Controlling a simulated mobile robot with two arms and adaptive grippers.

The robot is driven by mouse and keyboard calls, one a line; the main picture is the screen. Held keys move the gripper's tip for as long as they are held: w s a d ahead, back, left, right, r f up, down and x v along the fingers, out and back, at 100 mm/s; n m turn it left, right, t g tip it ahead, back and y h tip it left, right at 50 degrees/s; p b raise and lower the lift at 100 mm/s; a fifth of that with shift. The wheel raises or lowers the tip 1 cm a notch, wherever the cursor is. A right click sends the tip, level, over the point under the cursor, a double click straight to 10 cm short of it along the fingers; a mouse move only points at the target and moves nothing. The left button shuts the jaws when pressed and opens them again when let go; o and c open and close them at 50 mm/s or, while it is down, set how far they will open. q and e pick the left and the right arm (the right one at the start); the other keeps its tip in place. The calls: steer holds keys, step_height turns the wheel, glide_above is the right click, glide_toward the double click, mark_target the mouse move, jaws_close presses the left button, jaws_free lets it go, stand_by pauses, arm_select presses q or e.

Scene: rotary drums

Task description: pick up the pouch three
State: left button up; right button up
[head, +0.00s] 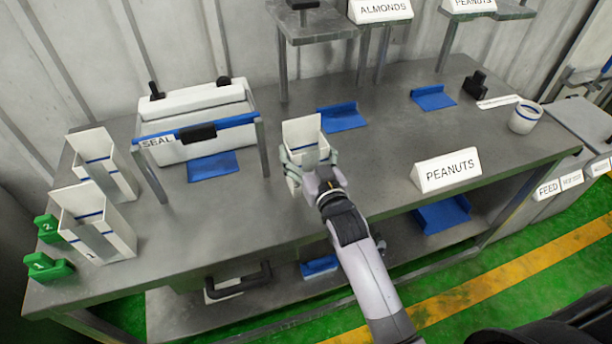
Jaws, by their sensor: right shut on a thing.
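A white open-topped pouch (303,135) with a blue line stands upright at the middle of the grey bench. My right gripper (309,165) is shut on its lower part, with a finger on each side. Its lower front is partly hidden by the gripper, and I see no number on it. I cannot tell whether its base touches the bench. Two similar white pouches, one behind (103,165) and one in front (98,235), stand at the left end of the bench. My left gripper is not in view.
A white sealer (195,105) marked SEAL stands left of the held pouch. Green markers 1 (47,267) and 2 (47,229) sit at the left edge. A PEANUTS sign (447,170) and white cup (525,117) are right. Blue trays (340,117) lie behind.

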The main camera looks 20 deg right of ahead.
steer(key=c, duration=0.5)
steer(key=shift+c, duration=0.5)
steer(key=shift+r, duration=0.1)
